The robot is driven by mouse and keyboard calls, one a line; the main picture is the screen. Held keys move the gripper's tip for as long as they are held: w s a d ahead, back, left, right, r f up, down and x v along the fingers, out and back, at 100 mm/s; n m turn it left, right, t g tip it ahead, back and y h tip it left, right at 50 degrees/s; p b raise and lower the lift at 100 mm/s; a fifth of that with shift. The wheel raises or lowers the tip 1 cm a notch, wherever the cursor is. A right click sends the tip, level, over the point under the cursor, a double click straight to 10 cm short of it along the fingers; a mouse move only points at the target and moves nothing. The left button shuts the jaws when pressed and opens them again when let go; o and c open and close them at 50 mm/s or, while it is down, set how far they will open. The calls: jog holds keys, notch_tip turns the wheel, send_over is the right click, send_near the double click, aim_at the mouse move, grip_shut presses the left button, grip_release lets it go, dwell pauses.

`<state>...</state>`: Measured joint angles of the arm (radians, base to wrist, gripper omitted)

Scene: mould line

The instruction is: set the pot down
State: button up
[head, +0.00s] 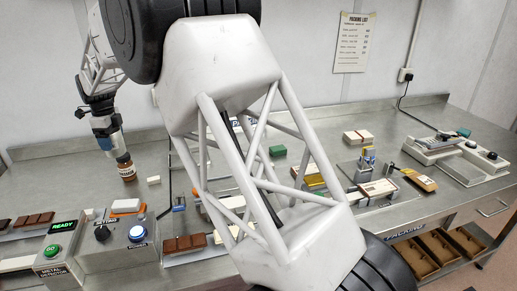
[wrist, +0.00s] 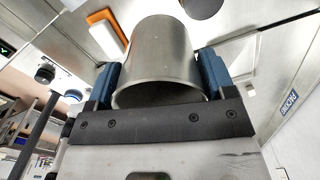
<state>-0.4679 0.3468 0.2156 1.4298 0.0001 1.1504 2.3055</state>
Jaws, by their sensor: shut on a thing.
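The pot (wrist: 155,60) is a grey metal cylinder in the wrist view. It sits between the two blue fingers of my gripper (wrist: 160,85), which are shut on its sides. The near end of the pot shows a dark curved edge. In the head view my gripper (head: 114,143) is at the left, pointing down over the steel bench (head: 90,185). I cannot make out the pot clearly there, nor tell whether it touches the bench.
In front are an orange-and-white piece (head: 127,206) and the metal detector's control box (head: 62,250). My arm hides the bench middle.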

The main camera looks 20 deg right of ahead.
jog(key=w+d+m, duration=0.3)
jog(key=d+m, duration=0.2)
jog(key=d, duration=3.2)
jog(key=s+d+m, duration=0.2)
jog(key=s+d, duration=0.2)
jog(key=d, duration=0.6)
jog(key=s+d+m, duration=0.2)
jog(key=s+d, duration=0.2)
jog(key=d, duration=0.6)
jog(key=s+d+m, duration=0.1)
jog(key=s+d, duration=0.3)
jog(key=d, duration=0.7)
notch_tip(320, 180, down, 10)
jog(key=shift+w+r, duration=0.1)
jog(key=shift+w, duration=0.1)
jog(key=w+d, duration=0.1)
jog(key=w, duration=0.4)
jog(key=w+d+f, duration=0.1)
jog(key=w+d, duration=0.1)
jog(key=w, duration=0.3)
jog(key=w+d, duration=0.2)
jog(key=w, duration=0.3)
jog(key=shift+d+f, duration=0.15)
jog(key=shift+f, duration=0.15)
